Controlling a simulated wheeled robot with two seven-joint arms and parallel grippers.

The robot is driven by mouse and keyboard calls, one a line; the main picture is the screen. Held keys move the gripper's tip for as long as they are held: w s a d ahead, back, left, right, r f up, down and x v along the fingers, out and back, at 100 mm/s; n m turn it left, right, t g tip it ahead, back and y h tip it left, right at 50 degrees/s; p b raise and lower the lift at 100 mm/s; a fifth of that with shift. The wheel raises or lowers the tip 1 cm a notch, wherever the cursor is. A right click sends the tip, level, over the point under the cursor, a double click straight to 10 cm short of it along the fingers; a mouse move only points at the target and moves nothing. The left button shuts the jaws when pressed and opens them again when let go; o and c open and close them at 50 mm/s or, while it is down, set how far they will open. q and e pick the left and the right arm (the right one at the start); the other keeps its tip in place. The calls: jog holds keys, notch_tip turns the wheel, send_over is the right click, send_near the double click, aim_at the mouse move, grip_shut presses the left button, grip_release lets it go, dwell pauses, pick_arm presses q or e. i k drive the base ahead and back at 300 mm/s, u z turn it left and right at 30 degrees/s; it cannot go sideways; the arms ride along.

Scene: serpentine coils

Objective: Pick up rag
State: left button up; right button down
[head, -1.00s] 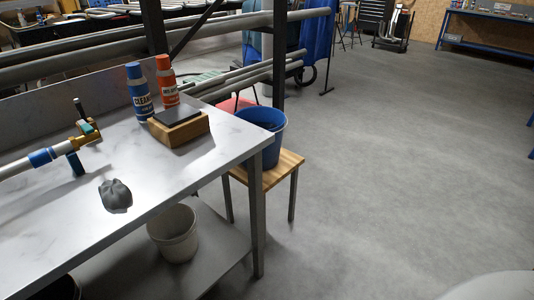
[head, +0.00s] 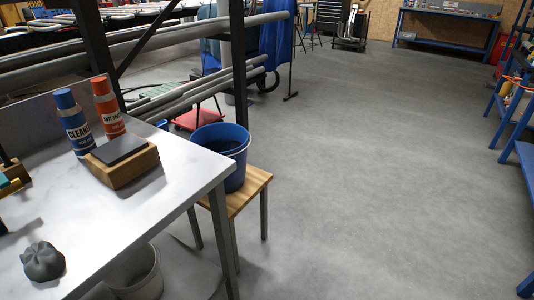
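A crumpled dark grey rag (head: 43,262) lies on the metal workbench (head: 150,205), near its front edge at the lower left of the head view. Nothing touches it. Neither of my grippers shows in the head view.
A blue cleaner bottle (head: 73,122), an orange-red bottle (head: 108,107) and a wooden block with a dark top (head: 122,163) stand behind the rag. A blue bucket (head: 222,155) sits on a wooden stool (head: 254,186) beside the bench. A pale bucket (head: 138,274) is underneath. Open floor (head: 380,180) lies right.

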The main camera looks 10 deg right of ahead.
aim_at(42, 263)
jog(key=z, duration=0.05)
jog(key=i, duration=0.45)
jog(key=u, duration=1.55)
jog(key=k, duration=0.4)
jog(key=i, duration=0.45)
jog(key=u, duration=1.05)
jog(key=k, duration=0.95)
jog(key=z, duration=1)
jog(key=i, duration=0.5)
jog(key=u, duration=0.05)
